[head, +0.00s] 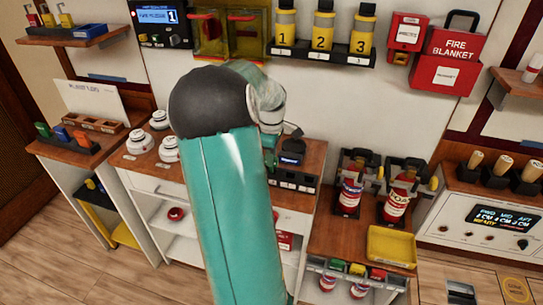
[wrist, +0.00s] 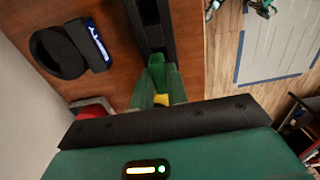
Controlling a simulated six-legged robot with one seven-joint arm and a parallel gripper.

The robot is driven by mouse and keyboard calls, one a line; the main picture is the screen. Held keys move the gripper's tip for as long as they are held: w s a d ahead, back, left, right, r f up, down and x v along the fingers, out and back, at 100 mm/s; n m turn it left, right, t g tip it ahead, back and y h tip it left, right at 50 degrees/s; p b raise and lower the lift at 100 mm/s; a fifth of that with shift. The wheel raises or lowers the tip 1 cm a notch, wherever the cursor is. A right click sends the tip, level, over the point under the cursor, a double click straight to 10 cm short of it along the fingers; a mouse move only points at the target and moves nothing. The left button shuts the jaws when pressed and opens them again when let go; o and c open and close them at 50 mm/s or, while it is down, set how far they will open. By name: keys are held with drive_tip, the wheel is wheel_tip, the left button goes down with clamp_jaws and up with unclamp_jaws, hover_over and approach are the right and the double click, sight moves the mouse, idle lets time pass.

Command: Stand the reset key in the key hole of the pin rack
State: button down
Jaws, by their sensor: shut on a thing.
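My gripper (wrist: 160,88) shows in the wrist view with its green fingers shut on a small piece, which I take to be the reset key (wrist: 161,100). Yellow shows between the fingers, and a brighter green part shows just beyond them. Most of the key is hidden by the fingers. A long black rail, seemingly the pin rack (wrist: 152,28), runs along the wooden top just beyond the fingertips. I cannot tell whether the key touches it, and no key hole is clear.
A black device with a blue display (wrist: 95,42) and a round black part (wrist: 56,53) sit left of the rail in the wrist view. In the head view, white round fittings (head: 140,142) stand left of my arm; red extinguishers (head: 398,195) and a yellow tray (head: 391,246) stand right.

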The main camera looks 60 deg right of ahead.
drive_tip(key=shift+f, duration=1.45)
drive_tip(key=c, duration=1.3)
unclamp_jaws()
wheel_tip(320, 180, up, 14)
drive_tip(key=shift+f, duration=0.1)
